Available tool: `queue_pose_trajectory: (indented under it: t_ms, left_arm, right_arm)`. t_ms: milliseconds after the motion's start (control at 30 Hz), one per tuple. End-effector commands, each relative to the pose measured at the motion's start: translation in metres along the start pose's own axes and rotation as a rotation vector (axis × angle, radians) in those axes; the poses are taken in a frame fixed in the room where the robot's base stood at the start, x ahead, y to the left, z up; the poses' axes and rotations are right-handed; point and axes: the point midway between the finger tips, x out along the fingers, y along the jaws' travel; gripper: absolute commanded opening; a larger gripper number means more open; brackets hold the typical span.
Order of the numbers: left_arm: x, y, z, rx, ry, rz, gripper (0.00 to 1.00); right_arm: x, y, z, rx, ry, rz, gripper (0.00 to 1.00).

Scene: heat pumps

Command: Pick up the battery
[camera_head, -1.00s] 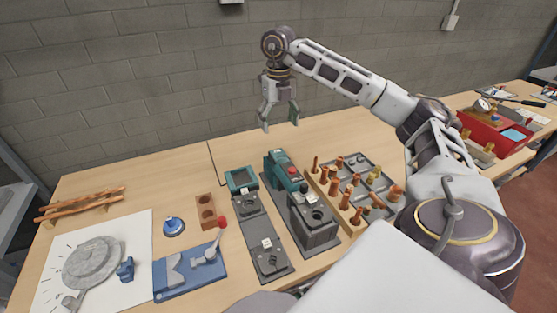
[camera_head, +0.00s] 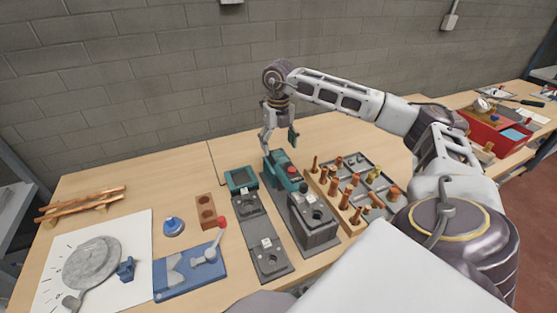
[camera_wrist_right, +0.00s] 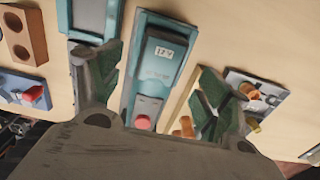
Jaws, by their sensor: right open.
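A teal device (camera_head: 284,173) with a red button stands on the bench in the middle of the head view. In the right wrist view, a darker teal block with a white label, which looks like the battery (camera_wrist_right: 160,62), sits in its teal housing (camera_wrist_right: 186,27). My right gripper (camera_head: 279,143) is open and empty, pointing down just above the device's far end. In the wrist view its green fingers (camera_wrist_right: 160,85) stand apart on either side of the block, without visible contact. The block is hard to make out in the head view. My left gripper is out of view.
A small teal unit with a screen (camera_head: 241,180) stands left of the device. A tray of copper-coloured fittings (camera_head: 358,190) lies close on the right. A brown block with holes (camera_head: 206,211) and a blue lever tool (camera_head: 190,272) lie further left. The bench behind is clear.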

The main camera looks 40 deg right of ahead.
Motion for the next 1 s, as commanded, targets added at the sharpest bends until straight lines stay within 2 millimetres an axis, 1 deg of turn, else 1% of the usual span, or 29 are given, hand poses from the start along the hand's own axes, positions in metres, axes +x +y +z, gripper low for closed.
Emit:
queue_pose_trajectory:
  t_ms: [100, 267, 500, 700, 800, 1000]
  left_arm:
    - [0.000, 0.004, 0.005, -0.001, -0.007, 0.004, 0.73]
    - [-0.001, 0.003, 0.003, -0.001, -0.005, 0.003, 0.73]
    - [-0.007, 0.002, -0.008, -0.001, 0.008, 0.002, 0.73]
    - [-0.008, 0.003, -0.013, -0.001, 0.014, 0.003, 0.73]
    - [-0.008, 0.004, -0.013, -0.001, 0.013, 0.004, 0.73]
    - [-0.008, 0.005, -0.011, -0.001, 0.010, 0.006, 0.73]
  right_arm:
    - [0.000, 0.000, 0.000, 0.000, 0.000, 0.000, 0.77]
    - [0.006, 0.000, 0.000, 0.000, 0.002, -0.001, 0.77]
    - [0.030, -0.001, 0.001, 0.000, 0.002, -0.002, 0.77]
    - [0.048, -0.001, 0.001, 0.000, 0.001, 0.000, 0.77]
    - [0.052, -0.001, 0.001, 0.000, 0.001, 0.000, 0.77]
    - [0.052, -0.001, 0.001, 0.000, 0.000, 0.000, 0.77]
